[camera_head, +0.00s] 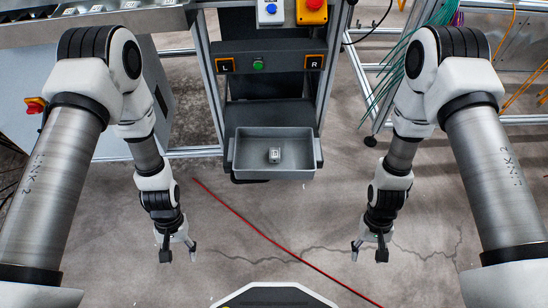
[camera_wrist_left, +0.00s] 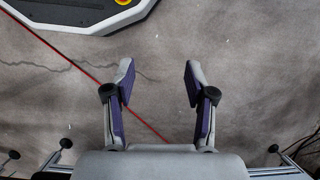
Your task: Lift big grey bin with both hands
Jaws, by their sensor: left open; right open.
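The big grey bin (camera_head: 244,170) sits level on a dark support at the front of the machine frame, in the middle of the head view. A small light-coloured part (camera_head: 274,155) lies in it. My left gripper (camera_head: 179,254) hangs below and to the left of the bin, pointing down, open and empty. In the left wrist view its two fingers (camera_wrist_left: 158,85) are spread apart over bare floor. My right gripper (camera_head: 369,254) hangs below and to the right of the bin, also open and empty. Neither gripper touches the bin.
Above the bin is a dark panel with a green button (camera_head: 258,65) between signs L and R. Metal posts of the frame stand on both sides. A red cable (camera_head: 250,222) runs across the concrete floor. Green wires (camera_head: 391,68) hang at the right.

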